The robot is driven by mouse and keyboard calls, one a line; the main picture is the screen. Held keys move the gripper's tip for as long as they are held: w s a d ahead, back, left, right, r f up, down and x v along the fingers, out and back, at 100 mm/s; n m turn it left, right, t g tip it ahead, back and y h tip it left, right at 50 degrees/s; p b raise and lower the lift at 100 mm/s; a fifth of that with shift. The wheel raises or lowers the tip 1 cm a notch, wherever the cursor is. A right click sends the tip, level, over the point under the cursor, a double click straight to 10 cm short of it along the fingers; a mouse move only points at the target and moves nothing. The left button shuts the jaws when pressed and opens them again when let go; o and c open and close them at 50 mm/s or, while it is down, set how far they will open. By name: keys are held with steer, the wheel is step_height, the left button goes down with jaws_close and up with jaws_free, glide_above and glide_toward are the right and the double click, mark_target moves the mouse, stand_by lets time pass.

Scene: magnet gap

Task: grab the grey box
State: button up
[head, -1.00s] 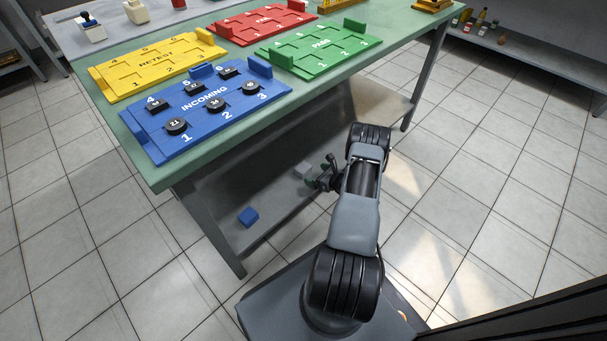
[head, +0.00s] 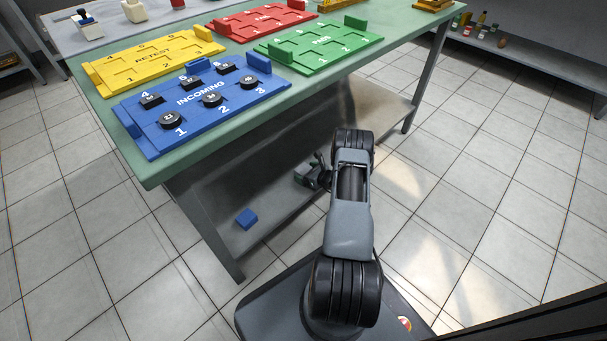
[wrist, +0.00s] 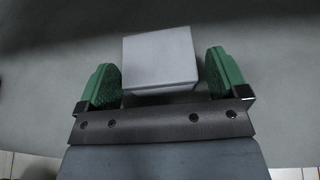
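The grey box (wrist: 158,60) shows in the wrist view, between and slightly beyond the two green fingers of my gripper (wrist: 163,75). The fingers are open, with a gap on each side of the box, wider on the right. In the head view my gripper (head: 312,177) is low, over the lower shelf under the green table. There the grey box is hidden or cannot be made out behind my gripper.
A blue block (head: 246,218) lies on the lower shelf (head: 262,226), left of my gripper. Above is the green tabletop (head: 150,172) with blue, yellow, red and green trays. A table leg (head: 212,230) stands at the shelf's near left.

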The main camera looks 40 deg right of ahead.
steer(key=c, duration=0.8)
steer(key=shift+c, duration=0.2)
steer(key=shift+r, duration=0.1)
